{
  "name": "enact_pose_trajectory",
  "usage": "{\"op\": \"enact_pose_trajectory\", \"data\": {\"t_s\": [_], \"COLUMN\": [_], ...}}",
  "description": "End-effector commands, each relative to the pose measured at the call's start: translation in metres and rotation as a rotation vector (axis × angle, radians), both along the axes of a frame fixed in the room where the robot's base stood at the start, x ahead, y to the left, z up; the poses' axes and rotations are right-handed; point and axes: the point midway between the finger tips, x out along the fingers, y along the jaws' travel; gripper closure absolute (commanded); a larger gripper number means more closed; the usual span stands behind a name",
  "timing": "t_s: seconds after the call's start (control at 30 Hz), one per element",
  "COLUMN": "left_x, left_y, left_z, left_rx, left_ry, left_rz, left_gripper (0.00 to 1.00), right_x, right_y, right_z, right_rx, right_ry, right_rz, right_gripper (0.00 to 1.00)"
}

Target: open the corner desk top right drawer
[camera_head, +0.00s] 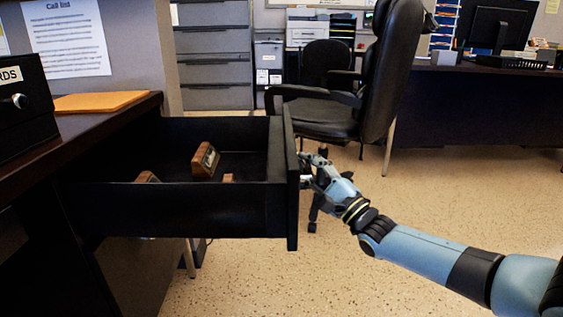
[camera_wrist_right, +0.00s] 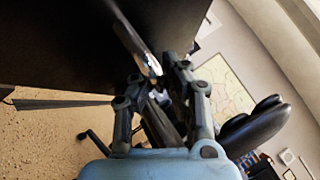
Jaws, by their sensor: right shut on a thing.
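The black drawer (camera_head: 185,196) of the corner desk (camera_head: 80,131) is pulled well out, and its inside shows from above. Small wooden blocks, one of them a name-plate-like piece (camera_head: 205,160), lie in it. My right gripper (camera_head: 309,169) is at the outer face of the drawer front (camera_head: 292,190), shut on the drawer handle. In the right wrist view the fingers (camera_wrist_right: 158,90) close around the shiny handle (camera_wrist_right: 150,64) against the dark drawer front. The handle is mostly hidden in the head view. My left gripper is not in view.
An orange envelope (camera_head: 98,102) and a black box (camera_head: 22,105) lie on the desk top. A black office chair (camera_head: 375,85) stands just behind the drawer's far side. Grey filing cabinets (camera_head: 214,60) are at the back. The floor (camera_head: 430,200) on the right is clear.

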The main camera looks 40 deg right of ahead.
Motion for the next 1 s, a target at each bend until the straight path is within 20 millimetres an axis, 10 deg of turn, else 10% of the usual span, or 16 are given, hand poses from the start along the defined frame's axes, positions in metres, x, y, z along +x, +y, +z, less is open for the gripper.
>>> {"op": "enact_pose_trajectory", "data": {"t_s": [0.7,0.8,1.0], "left_x": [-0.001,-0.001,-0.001], "left_y": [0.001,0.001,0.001], "left_z": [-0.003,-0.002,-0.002], "left_rx": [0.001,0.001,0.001], "left_ry": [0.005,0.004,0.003], "left_rz": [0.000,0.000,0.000], "left_gripper": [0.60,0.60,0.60], "right_x": [-0.018,-0.017,-0.016], "right_y": [-0.022,-0.022,-0.022], "right_z": [-0.009,-0.008,-0.005], "right_rx": [0.002,0.002,0.002], "right_ry": [0.020,0.019,0.011], "right_rz": [-0.004,-0.003,-0.002], "right_gripper": [1.00,0.80,0.80]}}
